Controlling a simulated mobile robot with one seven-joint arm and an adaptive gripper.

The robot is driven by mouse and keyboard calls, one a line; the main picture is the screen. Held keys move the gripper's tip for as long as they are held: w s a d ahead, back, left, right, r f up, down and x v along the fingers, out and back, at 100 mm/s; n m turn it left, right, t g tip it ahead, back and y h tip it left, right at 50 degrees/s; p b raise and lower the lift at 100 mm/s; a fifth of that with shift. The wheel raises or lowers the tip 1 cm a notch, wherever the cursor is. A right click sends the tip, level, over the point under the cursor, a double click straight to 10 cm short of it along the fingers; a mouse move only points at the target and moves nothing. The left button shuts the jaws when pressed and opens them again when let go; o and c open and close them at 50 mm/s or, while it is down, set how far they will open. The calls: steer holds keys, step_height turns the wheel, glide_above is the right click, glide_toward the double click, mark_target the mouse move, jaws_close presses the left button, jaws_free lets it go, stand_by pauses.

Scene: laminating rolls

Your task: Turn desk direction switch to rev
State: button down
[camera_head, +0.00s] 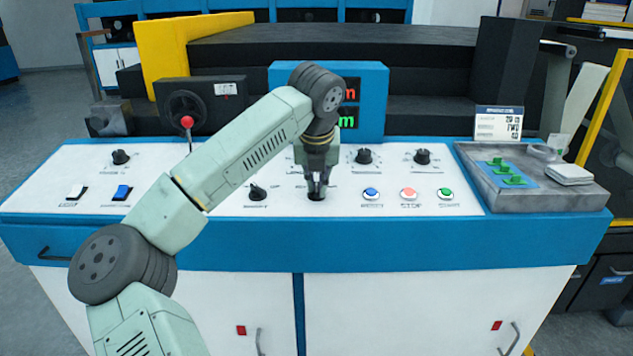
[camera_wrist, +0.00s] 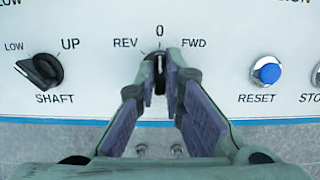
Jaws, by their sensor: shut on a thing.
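The direction switch is a black knob on the white desk panel, marked REV, 0 and FWD. In the wrist view the knob (camera_wrist: 159,66) sits between my fingertips, and its white pointer line aims up at 0. My gripper (camera_wrist: 158,78) is shut on the knob, with one finger on each side. In the head view my gripper (camera_head: 317,187) points down onto the knob (camera_head: 317,196), which my fingers partly hide. The desk panel (camera_head: 230,215) slopes toward the front edge.
The SHAFT knob (camera_wrist: 42,70) is left of the switch, and the blue RESET button (camera_wrist: 267,71) is right of it. Red (camera_head: 408,193) and green (camera_head: 445,193) buttons follow. A red-balled lever (camera_head: 187,122) stands at the left. A grey tray (camera_head: 560,201) lies at the right.

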steer(key=shift+f+n+b, duration=0.1)
steer(key=shift+n+b, duration=0.2)
steer(key=shift+b, duration=0.15)
steer(key=shift+n+b, duration=0.3)
steer(key=shift+b, duration=0.05)
steer(key=n+y+b, duration=0.1)
steer(key=n+b, duration=0.1)
steer(key=n, duration=0.1)
steer(key=shift+b, duration=0.4)
steer(key=shift+n+g+y+b, duration=0.35)
steer(key=shift+n+b, duration=0.95)
steer(key=shift+n, duration=1.1)
steer(key=c, duration=1.7)
jaws_free()
